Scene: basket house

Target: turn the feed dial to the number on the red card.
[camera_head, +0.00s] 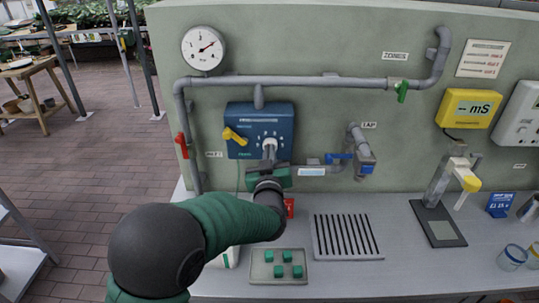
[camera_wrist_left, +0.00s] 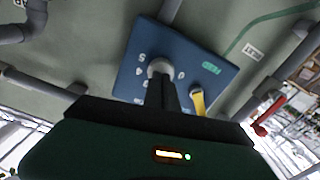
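The blue feed box (camera_head: 246,120) is on the green-grey panel, with white marks around a pale round feed dial (camera_head: 269,145). The dial also shows in the left wrist view (camera_wrist_left: 160,67). My left gripper (camera_head: 270,158) reaches up to the dial from the front. Its dark fingers (camera_wrist_left: 163,88) are close together at the dial and appear shut on it. They hide part of the dial, and I cannot read its setting. A small red item (camera_head: 290,207), possibly the red card, stands on the bench, partly hidden by my arm; no number is readable. My right gripper is out of view.
A yellow lever (camera_head: 234,136) is on the box's left side. Beside it are pipes, a red-handled valve (camera_head: 182,145) and a blue tap (camera_head: 340,157). A tray of green blocks (camera_head: 257,272), a slotted drain (camera_head: 322,246) and a probe stand (camera_head: 437,198) are on the bench.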

